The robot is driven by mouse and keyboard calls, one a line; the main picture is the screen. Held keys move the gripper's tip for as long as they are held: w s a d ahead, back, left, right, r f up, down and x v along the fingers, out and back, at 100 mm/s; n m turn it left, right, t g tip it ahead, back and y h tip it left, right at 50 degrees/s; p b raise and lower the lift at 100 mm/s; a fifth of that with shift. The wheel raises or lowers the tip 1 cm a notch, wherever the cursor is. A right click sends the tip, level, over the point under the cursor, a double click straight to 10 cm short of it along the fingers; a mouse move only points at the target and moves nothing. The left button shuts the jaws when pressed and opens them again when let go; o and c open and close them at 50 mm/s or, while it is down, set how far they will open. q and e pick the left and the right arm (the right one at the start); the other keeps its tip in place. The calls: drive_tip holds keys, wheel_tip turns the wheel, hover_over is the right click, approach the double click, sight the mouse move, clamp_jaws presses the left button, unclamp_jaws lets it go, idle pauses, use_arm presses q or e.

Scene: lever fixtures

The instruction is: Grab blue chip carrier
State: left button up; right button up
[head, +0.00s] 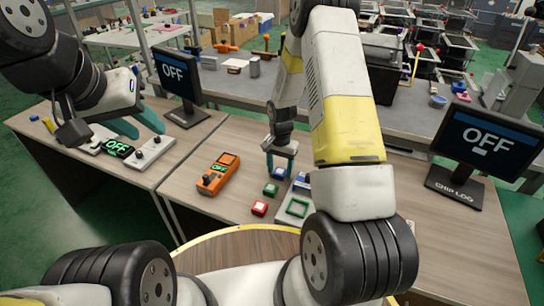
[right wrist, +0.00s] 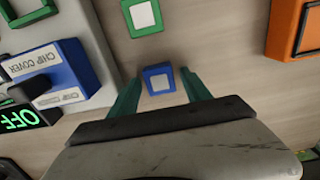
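The blue chip carrier (head: 280,174) is a small blue square with a pale centre, lying on the wooden table. It also shows in the right wrist view (right wrist: 159,79). My right gripper (head: 280,158) points down over it, open, with one teal finger on each side in the right wrist view (right wrist: 158,85). A gap shows between each finger and the carrier there. Whether the fingertips are level with it is unclear. My left gripper (head: 138,122) has its teal fingers apart, above the left table, far from the carrier.
A green carrier (head: 270,190) and a red carrier (head: 259,208) lie near the blue one. A blue block labelled CHIP COVER (right wrist: 60,75) sits beside the gripper. A CHIP LOG monitor (head: 485,140) stands at right.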

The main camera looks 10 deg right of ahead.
clamp_jaws()
drive_tip(key=shift+r, duration=0.15)
